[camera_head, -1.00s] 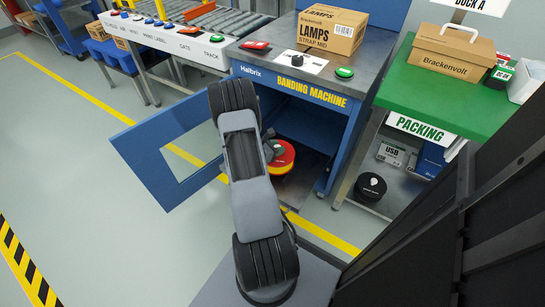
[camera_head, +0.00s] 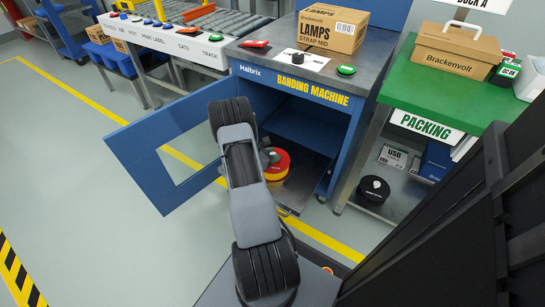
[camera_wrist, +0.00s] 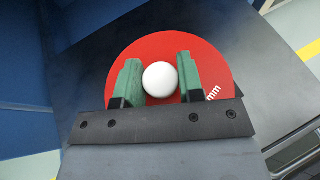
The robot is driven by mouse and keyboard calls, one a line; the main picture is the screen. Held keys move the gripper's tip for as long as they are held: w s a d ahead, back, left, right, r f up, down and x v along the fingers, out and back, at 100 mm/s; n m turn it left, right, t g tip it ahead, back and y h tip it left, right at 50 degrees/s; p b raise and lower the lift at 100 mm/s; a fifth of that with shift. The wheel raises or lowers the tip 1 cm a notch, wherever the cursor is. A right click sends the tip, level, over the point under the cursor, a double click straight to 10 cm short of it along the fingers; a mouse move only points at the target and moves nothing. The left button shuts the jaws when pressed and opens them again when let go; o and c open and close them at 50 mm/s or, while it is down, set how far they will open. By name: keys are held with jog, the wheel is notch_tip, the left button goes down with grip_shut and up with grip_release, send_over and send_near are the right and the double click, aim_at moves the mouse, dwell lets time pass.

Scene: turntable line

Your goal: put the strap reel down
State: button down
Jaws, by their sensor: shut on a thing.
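The strap reel (camera_head: 279,165) is a flat red disc with a yellow edge, at the open lower bay of the blue banding machine (camera_head: 349,125). My arm partly hides it in the head view. In the wrist view the red reel (camera_wrist: 206,62) lies face-on above a dark grey surface (camera_wrist: 262,100). My gripper (camera_wrist: 158,80) has its two green fingers shut on the white round knob (camera_wrist: 160,79) at the reel's centre. I cannot tell whether the reel touches the surface below.
The machine's blue door (camera_head: 140,165) stands open to the left. A black reel (camera_head: 374,189) sits under the green packing table (camera_head: 440,100) to the right. A LAMPS carton (camera_head: 333,28) rests on the machine top. Floor is clear in front of the door.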

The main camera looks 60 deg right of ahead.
jog(key=shift+f, duration=0.1)
jog(key=c, duration=0.7)
grip_release()
jog(key=shift+c, duration=0.2)
